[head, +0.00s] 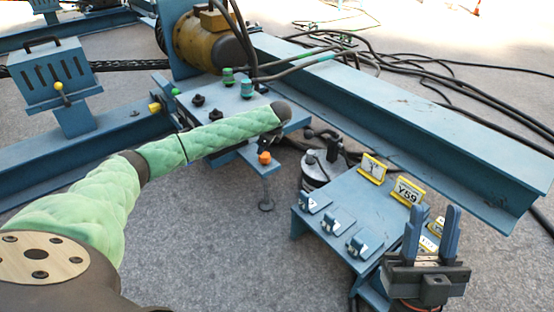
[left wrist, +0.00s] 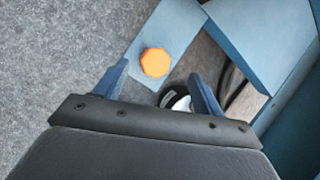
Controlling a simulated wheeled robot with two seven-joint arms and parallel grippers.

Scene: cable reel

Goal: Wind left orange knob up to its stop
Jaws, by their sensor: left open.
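The orange knob (head: 264,158) sits at the near end of a blue plate, under the end of my green-sleeved left arm. In the left wrist view the same knob (left wrist: 155,62) is an orange many-sided cap on a blue plate. My left gripper (left wrist: 160,70) is open, its two blue fingers apart to either side of the knob in the picture; I see no contact. In the head view its fingers are mostly hidden by the wrist. My right gripper (head: 433,212) is open and empty, fingers upward, at the lower right.
A blue bench (head: 335,215) with metal clips and yellow tags (head: 409,190) lies left of my right gripper. A long blue beam (head: 400,110) runs behind it. Cables (head: 430,75) lie at the back.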

